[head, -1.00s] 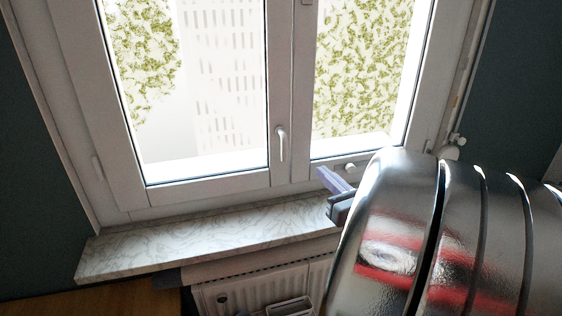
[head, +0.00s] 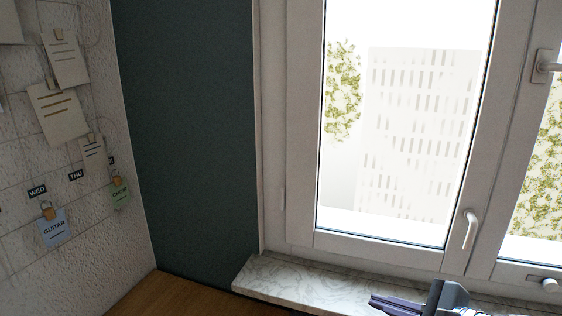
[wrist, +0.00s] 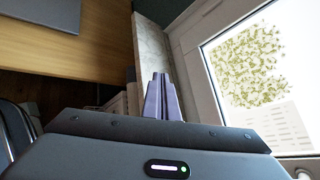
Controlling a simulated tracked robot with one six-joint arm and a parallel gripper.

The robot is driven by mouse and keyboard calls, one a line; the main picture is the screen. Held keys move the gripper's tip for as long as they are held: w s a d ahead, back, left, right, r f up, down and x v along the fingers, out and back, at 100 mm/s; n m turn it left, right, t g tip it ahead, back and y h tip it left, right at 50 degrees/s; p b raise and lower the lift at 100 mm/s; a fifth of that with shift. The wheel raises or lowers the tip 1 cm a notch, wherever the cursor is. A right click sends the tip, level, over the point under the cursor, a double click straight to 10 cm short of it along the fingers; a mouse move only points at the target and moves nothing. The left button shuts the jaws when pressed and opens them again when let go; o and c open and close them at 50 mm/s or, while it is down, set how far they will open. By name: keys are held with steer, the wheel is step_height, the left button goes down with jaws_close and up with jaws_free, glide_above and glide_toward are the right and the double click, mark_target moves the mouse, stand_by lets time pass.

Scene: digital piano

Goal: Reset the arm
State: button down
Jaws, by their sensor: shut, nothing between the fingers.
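My gripper (head: 388,303) shows at the bottom right of the head view, in front of the marble windowsill. Its purple fingers point left and are together, with nothing between them. In the wrist view, my gripper (wrist: 160,82) shows its two purple fingers side by side and shut, in front of the sill. The rest of my arm is mostly outside the head view.
The marble windowsill (head: 290,280) runs below a white-framed window (head: 303,240) with a handle (head: 470,230). A wooden surface (head: 185,295) lies at the lower left. Cards, one a guitar card (head: 54,229), hang on the left wall. The wrist view shows a wooden desktop (wrist: 80,50).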

steer(key=s+a+f+n+g, duration=0.3)
steer(key=s+a+n+g, duration=0.25)
steer(key=a+n, duration=0.25)
steer(key=s+d+r+n+h, duration=0.1)
steer(key=s+n+h, duration=0.5)
steer(key=n, duration=0.7)
steer(key=shift+d+r+n+h, duration=0.35)
steer(key=shift+d+n+h, duration=0.05)
steer(key=shift+d, duration=0.25)
steer(key=shift+s, duration=0.15)
